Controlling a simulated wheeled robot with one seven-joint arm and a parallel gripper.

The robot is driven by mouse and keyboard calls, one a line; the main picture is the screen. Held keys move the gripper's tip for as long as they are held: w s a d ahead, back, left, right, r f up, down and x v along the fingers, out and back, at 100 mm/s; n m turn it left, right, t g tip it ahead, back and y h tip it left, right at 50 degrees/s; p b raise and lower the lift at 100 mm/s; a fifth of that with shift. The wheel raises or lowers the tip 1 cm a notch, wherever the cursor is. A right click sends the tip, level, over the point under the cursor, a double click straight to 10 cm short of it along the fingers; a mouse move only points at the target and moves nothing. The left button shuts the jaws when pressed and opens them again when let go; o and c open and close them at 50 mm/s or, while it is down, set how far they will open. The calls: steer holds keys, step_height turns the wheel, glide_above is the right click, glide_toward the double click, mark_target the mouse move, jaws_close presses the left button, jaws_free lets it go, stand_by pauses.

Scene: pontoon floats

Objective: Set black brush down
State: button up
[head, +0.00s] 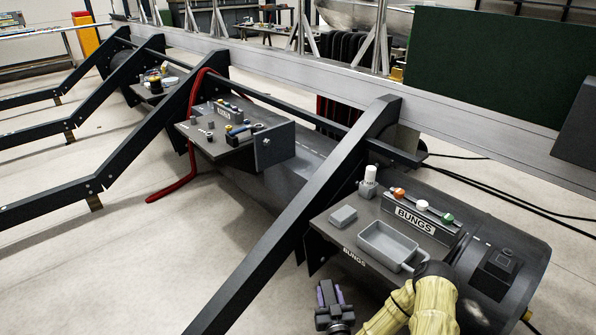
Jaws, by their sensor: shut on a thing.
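My gripper (333,296) is low in the picture, just in front of the near edge of the dark BUNGS shelf (328,222), left of my cream-sleeved arm. Its jaws are shut on a small dark thing (328,291), which I take to be the black brush. The brush is mostly hidden by the jaws and blends with them, so its bristles and tilt cannot be made out. On the shelf are a grey open tray (366,244), which looks empty, and a small grey block (343,216) at its left.
A white-capped bottle (369,182) stands at the shelf's back left. A BUNGS rack (447,232) with orange, white and green bungs lines the back. A slanted dark beam (300,215) rises left of the shelf. A second shelf (213,151) and a red hose (172,192) lie farther left.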

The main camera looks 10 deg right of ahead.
mark_target(326, 289)
steer(key=w+f+b, duration=0.4)
steer(key=f+b, duration=0.8)
steer(key=b, duration=0.2)
step_height(326, 289, up, 10)
steer(key=p, duration=1)
steer(key=shift+s+a+f, duration=0.15)
steer(key=shift+s+a+f+p, duration=0.15)
steer(key=shift+a+f+p, duration=0.05)
steer(key=shift+f+p, duration=0.1)
steer(key=shift+s+f, duration=0.2)
steer(key=shift+f, duration=0.4)
